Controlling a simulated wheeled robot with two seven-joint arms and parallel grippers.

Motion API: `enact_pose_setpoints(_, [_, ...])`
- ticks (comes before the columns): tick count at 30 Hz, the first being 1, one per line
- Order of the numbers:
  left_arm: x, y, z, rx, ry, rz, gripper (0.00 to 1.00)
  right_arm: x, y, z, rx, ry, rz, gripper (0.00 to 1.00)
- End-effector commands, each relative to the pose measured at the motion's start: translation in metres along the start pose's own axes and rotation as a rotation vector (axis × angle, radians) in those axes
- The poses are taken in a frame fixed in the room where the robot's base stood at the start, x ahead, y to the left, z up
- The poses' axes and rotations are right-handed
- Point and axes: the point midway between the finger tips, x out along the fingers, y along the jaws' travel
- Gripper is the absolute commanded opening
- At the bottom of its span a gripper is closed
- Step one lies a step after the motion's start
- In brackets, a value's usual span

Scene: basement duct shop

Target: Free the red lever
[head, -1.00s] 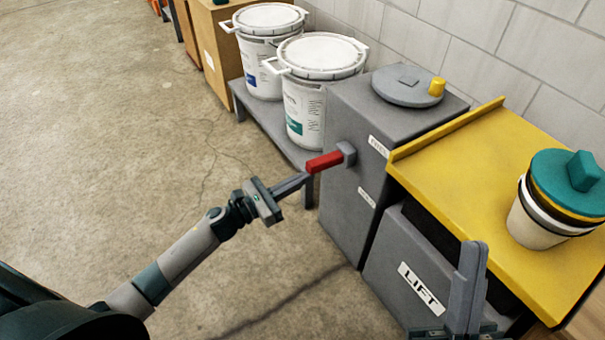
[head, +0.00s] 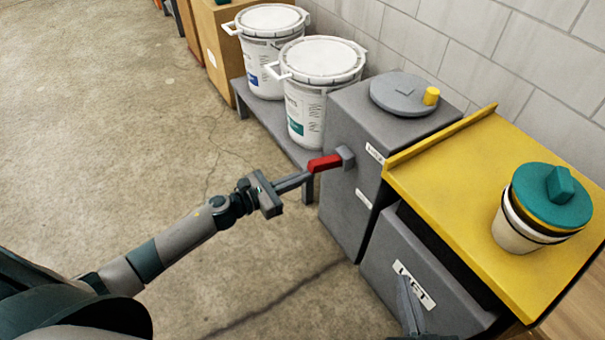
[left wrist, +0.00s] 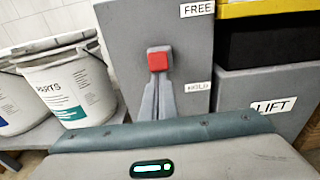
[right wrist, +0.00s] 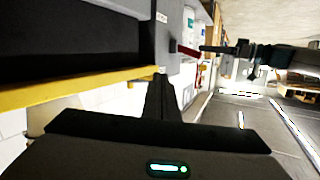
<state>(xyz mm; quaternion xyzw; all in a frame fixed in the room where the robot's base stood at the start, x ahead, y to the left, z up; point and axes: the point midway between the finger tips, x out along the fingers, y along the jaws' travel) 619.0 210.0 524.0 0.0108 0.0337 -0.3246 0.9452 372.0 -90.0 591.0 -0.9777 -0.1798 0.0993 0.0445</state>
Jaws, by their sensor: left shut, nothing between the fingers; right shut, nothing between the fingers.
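The red lever (head: 325,163) sticks out from a grey mount on the side of the grey cabinet (head: 345,215). In the left wrist view its red end (left wrist: 158,61) faces me, between a FREE label (left wrist: 197,9) above and a HOLD label (left wrist: 198,87) below. My left gripper (head: 308,176) is shut and empty, its tips at the lever's outer end, just below the red in the left wrist view; I cannot tell whether they touch. My right gripper (head: 405,285) is shut and empty in front of the LIFT box (head: 385,250), away from the lever.
A yellow-topped bench (head: 450,185) with a teal-lidded tub (head: 520,230) stands right of the cabinet. Two white buckets (head: 315,100) (head: 262,80) stand on a low grey shelf behind it. A round lid with a yellow knob (head: 431,96) tops the cabinet. The floor at left is clear.

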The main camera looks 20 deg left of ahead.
Motion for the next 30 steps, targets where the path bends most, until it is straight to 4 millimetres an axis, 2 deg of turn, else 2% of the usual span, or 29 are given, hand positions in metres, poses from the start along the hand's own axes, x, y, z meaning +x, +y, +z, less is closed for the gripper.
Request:
enact_pose_setpoints(1, [0.000,0.000,0.006,0.004,0.007,-0.002,0.00,-0.001,0.003,0.005,0.004,-0.050,0.006,0.00])
enact_pose_setpoints(8, [0.000,0.000,0.010,0.000,0.039,-0.001,0.00,-0.012,0.014,0.045,0.026,-0.273,0.027,0.00])
enact_pose_setpoints(18, [0.001,0.000,0.018,0.001,0.038,0.000,0.00,-0.042,0.025,0.089,0.062,-0.555,0.052,0.00])
enact_pose_setpoints(21, [0.001,0.000,0.020,0.001,0.038,-0.001,0.00,-0.051,0.028,0.099,0.072,-0.621,0.058,0.00])
enact_pose_setpoints(30, [0.002,0.000,0.026,0.002,0.034,-0.001,0.00,-0.057,0.035,0.103,0.060,-0.672,0.075,0.00])
